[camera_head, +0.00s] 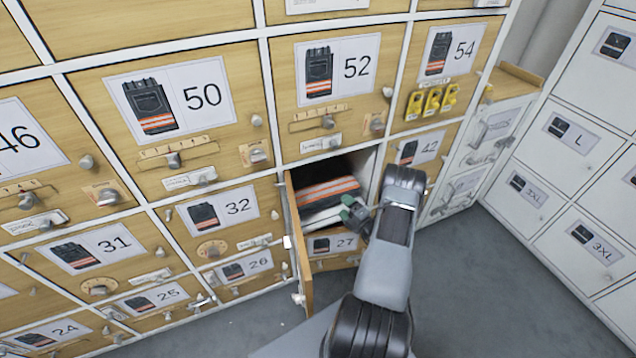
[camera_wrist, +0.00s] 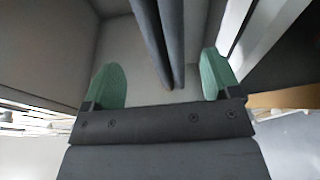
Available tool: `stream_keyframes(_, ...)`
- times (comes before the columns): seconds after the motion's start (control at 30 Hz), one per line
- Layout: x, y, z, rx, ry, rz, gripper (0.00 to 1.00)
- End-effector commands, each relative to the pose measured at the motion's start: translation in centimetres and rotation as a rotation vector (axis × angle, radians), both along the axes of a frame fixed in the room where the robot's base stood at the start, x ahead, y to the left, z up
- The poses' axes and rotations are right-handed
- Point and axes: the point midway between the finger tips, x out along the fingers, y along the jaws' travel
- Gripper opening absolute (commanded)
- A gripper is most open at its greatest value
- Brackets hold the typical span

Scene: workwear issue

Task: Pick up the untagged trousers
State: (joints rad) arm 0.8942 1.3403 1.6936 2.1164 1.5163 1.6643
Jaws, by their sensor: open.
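Folded dark trousers (camera_head: 322,193) with orange and pale stripes lie in an open locker compartment in the head view. A whitish layer (camera_head: 325,216) shows beneath them; I cannot tell what it is. My gripper (camera_head: 355,214) is at the right side of the compartment opening, close to the trousers. In the wrist view my gripper (camera_wrist: 165,86) is open, its green fingers wide apart. A dark, folded-looking edge (camera_wrist: 168,40) reaches down into the space between the fingers, apart from both. No tag on the trousers can be made out; my arm hides part of the compartment.
The compartment's wooden door (camera_head: 301,250) stands open on the left. Yellow tags (camera_head: 432,102) hang at upper right. White lockers (camera_head: 570,140) stand at far right. Grey floor (camera_head: 500,290) is clear.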

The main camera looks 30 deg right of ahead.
Motion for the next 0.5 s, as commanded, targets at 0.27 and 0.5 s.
stream_keyframes(0.27, 2.5, 0.2, 0.0, -0.001, 0.001, 0.000, 0.83)
stream_keyframes(0.5, 4.7, 0.6, -0.5, -0.003, 0.000, 0.003, 0.83)
